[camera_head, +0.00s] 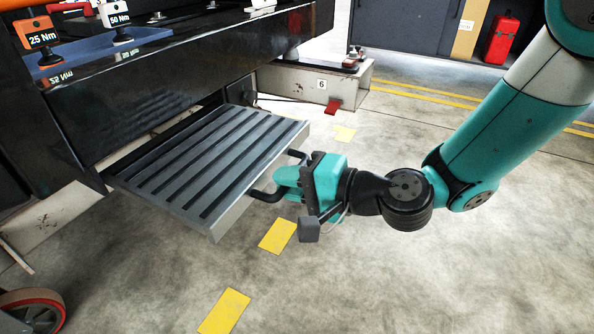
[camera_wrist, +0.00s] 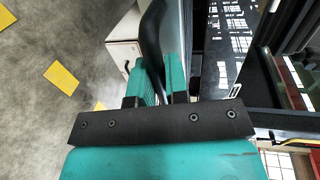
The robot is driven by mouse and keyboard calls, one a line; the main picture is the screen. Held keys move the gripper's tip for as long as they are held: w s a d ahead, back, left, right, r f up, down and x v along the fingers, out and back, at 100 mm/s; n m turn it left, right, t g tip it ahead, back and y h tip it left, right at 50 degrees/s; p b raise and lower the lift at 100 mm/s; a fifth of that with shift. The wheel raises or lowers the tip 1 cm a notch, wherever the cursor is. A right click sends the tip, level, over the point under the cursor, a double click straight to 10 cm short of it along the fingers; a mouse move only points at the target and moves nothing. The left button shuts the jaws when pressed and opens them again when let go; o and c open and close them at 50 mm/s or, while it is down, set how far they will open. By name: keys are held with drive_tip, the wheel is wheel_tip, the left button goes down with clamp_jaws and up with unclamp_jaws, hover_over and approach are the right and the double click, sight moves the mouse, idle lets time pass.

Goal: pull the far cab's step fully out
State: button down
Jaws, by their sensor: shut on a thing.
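The step (camera_head: 254,150) is a grey tread plate with dark ribbed strips. It sticks out from under the glossy black cab side (camera_head: 150,95). A black bar handle (camera_head: 262,196) runs along its outer edge. My gripper (camera_head: 280,184) comes from the right and is shut on this handle. In the wrist view my gripper's teal fingers (camera_wrist: 163,82) are close together with a dark bar (camera_wrist: 155,35) between and beyond them. The fingers hide part of the handle.
A pale block marked 6 (camera_head: 300,84) with a red tag (camera_head: 333,106) stands behind the step. A red-rimmed wheel (camera_head: 32,312) is at lower left. Yellow floor patches (camera_head: 278,236) lie under my gripper. The concrete floor at right is clear. A red case (camera_head: 501,40) stands far back.

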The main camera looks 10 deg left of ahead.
drive_tip(key=shift+s+d, duration=0.1)
drive_tip(key=shift+d, duration=0.2)
drive_tip(key=c, duration=1.1)
unclamp_jaws()
drive_tip(key=shift+d, duration=0.1)
drive_tip(key=shift+c, duration=0.2)
drive_tip(key=b+v, duration=1.2)
drive_tip(key=v, duration=0.5)
